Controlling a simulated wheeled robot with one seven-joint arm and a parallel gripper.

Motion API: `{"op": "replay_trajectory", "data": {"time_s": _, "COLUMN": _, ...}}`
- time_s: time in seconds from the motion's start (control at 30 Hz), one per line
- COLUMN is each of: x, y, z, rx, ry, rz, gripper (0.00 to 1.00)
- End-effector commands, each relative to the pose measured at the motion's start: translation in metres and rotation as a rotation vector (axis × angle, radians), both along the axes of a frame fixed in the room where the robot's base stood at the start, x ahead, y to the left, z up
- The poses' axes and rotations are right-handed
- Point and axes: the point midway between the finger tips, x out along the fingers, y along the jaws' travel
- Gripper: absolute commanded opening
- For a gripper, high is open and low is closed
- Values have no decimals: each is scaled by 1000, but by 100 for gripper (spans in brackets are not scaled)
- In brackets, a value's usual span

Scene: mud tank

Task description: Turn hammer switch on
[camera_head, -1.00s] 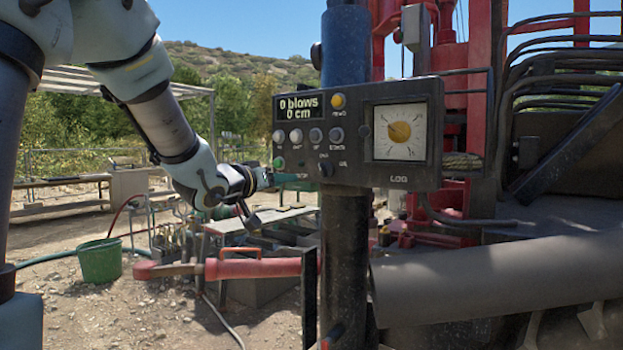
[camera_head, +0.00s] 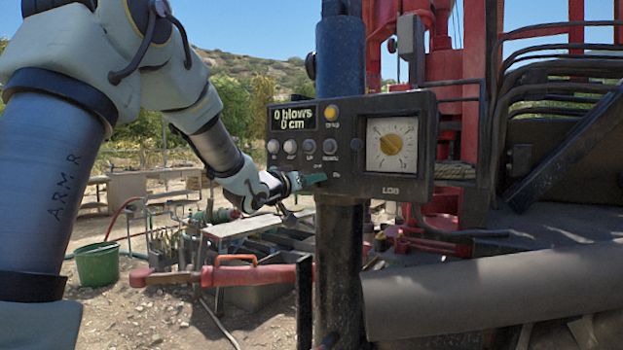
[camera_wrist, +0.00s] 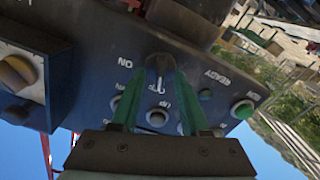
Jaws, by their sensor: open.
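The black control panel (camera_head: 350,186) stands on a dark post, with its display reading "0 blows 0 cm". In the wrist view the panel is seen turned over. There the small dark switch knob (camera_wrist: 159,68) sits between the two green fingertips of my gripper (camera_wrist: 158,80). An "ON" label is just left of the knob. The fingers are apart on either side; I cannot tell whether they touch it. In the head view my gripper (camera_head: 314,179) is at the panel's lower left, and its fingers hide the switch.
A row of push buttons (camera_head: 290,146), a yellow button (camera_head: 332,113) and a dial (camera_head: 391,144) are on the same panel. A green button (camera_wrist: 205,96) is close to the right finger. A red-handled bar (camera_head: 250,273) lies below; a green bucket (camera_head: 97,264) stands left.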

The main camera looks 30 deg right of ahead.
Motion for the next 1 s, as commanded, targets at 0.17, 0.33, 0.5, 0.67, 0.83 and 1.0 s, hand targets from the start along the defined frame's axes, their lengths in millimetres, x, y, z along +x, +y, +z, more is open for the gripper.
{"op": "replay_trajectory", "data": {"time_s": 0.17, "x": 1, "y": -2, "z": 0, "rx": 0, "ry": 0, "rz": 0, "gripper": 45}}
{"op": "replay_trajectory", "data": {"time_s": 0.33, "x": 1, "y": -1, "z": 0, "rx": 0, "ry": 0, "rz": 0, "gripper": 38}}
{"op": "replay_trajectory", "data": {"time_s": 0.5, "x": 1, "y": -1, "z": 0, "rx": 0, "ry": 0, "rz": 0, "gripper": 19}}
{"op": "replay_trajectory", "data": {"time_s": 0.67, "x": 1, "y": -1, "z": 0, "rx": 0, "ry": 0, "rz": 1, "gripper": 1}}
{"op": "replay_trajectory", "data": {"time_s": 0.83, "x": 1, "y": -1, "z": 0, "rx": 0, "ry": 1, "rz": 1, "gripper": 0}}
{"op": "replay_trajectory", "data": {"time_s": 1.0, "x": 1, "y": -1, "z": 0, "rx": 0, "ry": 1, "rz": 1, "gripper": 0}}
